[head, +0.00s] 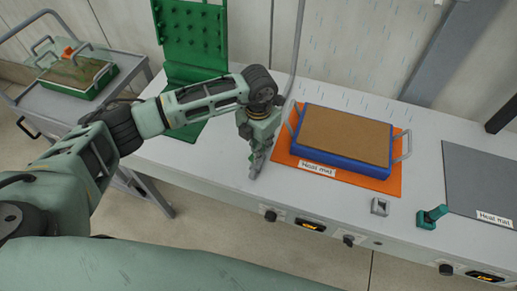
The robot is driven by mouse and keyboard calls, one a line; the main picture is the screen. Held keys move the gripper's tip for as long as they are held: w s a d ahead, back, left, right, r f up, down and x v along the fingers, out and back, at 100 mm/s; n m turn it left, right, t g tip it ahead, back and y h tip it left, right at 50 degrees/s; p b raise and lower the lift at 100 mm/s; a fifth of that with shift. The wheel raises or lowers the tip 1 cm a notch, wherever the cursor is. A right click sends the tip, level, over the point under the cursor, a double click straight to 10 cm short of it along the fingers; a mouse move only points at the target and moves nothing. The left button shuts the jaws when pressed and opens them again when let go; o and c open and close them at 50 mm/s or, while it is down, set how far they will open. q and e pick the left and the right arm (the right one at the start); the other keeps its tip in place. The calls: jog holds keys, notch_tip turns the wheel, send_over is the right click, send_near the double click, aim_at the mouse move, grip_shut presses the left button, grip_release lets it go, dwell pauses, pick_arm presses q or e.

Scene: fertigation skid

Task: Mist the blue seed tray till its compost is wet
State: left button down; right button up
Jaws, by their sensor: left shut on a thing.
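The blue seed tray (343,165) has wire handles at both ends and stands on an orange heat mat (394,186) on the bench. Its compost (345,136) is an even light brown, with no dark patches that I can see. My left gripper (256,170) is just left of the tray, above the bench. It is shut on a small grey-green thing that is mostly hidden by the fingers. A thin grey hose (297,40) hangs down behind the gripper; its end is hidden. Fine pale streaks of spray show behind the tray. My right gripper is out of view.
A green pegboard stand (190,40) is behind my left arm. A trolley (50,115) at the left holds a green tray (76,78).

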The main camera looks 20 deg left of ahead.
pick_arm(q)
jog(key=shift+n+b, duration=0.3)
jog(key=shift+n, duration=0.5)
jog(key=c, duration=1.7)
grip_release()
notch_tip(320, 180, up, 12)
jog(key=shift+r, duration=0.1)
